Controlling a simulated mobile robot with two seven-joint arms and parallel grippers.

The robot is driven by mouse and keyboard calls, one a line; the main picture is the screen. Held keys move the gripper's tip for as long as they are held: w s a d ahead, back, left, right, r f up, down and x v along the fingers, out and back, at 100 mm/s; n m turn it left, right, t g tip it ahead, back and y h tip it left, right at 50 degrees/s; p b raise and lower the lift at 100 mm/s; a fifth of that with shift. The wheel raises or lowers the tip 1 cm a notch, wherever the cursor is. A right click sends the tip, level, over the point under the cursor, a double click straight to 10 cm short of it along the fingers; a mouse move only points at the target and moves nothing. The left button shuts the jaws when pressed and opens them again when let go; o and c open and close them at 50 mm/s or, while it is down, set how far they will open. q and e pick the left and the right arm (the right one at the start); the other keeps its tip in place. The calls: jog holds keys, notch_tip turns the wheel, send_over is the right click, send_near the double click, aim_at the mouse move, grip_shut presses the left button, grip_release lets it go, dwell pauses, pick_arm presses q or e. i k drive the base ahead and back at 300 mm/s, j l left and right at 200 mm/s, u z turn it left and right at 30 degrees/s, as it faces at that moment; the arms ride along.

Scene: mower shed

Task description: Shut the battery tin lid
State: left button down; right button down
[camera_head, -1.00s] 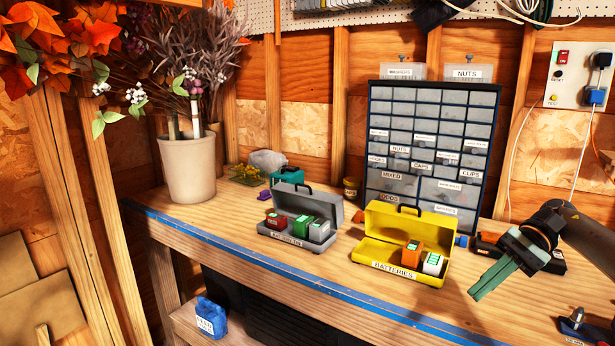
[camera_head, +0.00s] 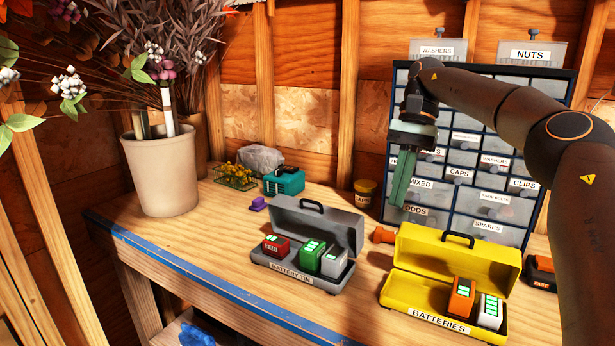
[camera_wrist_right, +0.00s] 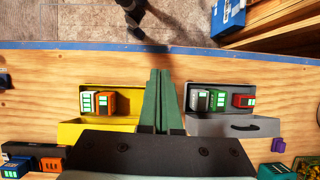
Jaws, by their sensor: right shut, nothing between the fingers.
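The grey battery tin (camera_head: 290,278) stands on the workbench, labelled BATTERY TIN. Its lid (camera_head: 318,226) is open, tilted up at the back with a black handle on top. A red battery (camera_head: 276,246), a green battery (camera_head: 309,256) and a grey battery (camera_head: 334,262) sit inside. The tin also shows in the right wrist view (camera_wrist_right: 198,127), right of the fingers. My right gripper (camera_head: 398,198) is shut and empty, its green fingers pointing down, above and behind the gap between the tin and the yellow box. The fingers also show in the wrist view (camera_wrist_right: 159,76). My left gripper is not in view.
An open yellow BATTERIES box (camera_head: 400,290) with two batteries stands right of the tin. Behind are a drawer cabinet (camera_head: 455,195), a small yellow tub (camera_head: 364,194) and an orange object (camera_head: 383,235). A plant pot (camera_head: 163,175) stands left.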

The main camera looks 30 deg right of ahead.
aim_at(302, 219)
jog(key=i+l, duration=0.25)
jog(key=i, duration=0.25)
jog(key=i+l, duration=0.25)
jog(key=i, duration=0.25)
